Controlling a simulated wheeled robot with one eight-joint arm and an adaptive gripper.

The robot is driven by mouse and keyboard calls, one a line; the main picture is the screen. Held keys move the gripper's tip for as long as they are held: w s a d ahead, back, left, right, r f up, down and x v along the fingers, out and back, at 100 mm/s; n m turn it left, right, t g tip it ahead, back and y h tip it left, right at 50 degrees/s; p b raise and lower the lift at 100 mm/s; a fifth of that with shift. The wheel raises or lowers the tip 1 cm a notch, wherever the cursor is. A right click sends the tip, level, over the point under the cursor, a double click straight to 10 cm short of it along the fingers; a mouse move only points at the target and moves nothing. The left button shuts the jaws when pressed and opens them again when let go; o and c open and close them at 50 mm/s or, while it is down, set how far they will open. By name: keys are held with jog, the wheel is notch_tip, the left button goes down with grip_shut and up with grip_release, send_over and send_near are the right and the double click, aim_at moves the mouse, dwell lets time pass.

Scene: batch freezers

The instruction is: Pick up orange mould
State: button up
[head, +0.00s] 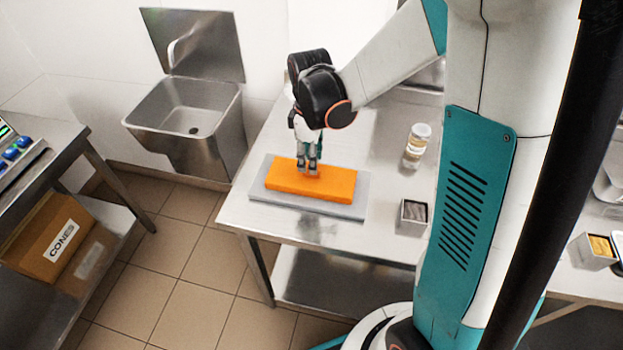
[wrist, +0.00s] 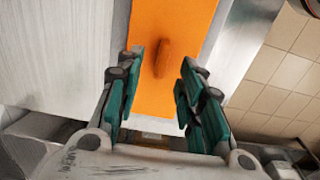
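The orange mould (head: 312,183) is a flat orange block lying on a grey slab (head: 352,208) on the steel table. In the wrist view the mould (wrist: 180,30) shows a raised orange grip (wrist: 163,58) on its top. My gripper (head: 309,172) points down just above the mould's middle. In the wrist view its green-padded fingers (wrist: 158,92) are spread apart with the raised grip between and beyond them. I see gaps on both sides of the grip, so nothing is held. Whether a fingertip touches the mould's top cannot be told.
A lidded jar (head: 417,140) and a small open metal container (head: 412,215) stand on the table (head: 385,240) to the right of the slab. A steel sink (head: 187,115) is on the back wall. A box marked CONES (head: 48,240) sits on a shelf at left.

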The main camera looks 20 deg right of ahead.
jog(key=f, duration=0.2)
jog(key=f+b, duration=0.1)
jog(key=f, duration=0.1)
jog(key=shift+s+d+f, duration=0.1)
jog(key=shift+s, duration=0.1)
jog(key=shift+c, duration=0.2)
grip_shut()
jog(key=shift+w+r, duration=0.1)
jog(key=shift+r, duration=0.5)
notch_tip(320, 180, up, 19)
jog(key=p, duration=0.4)
jog(key=shift+p, duration=0.35)
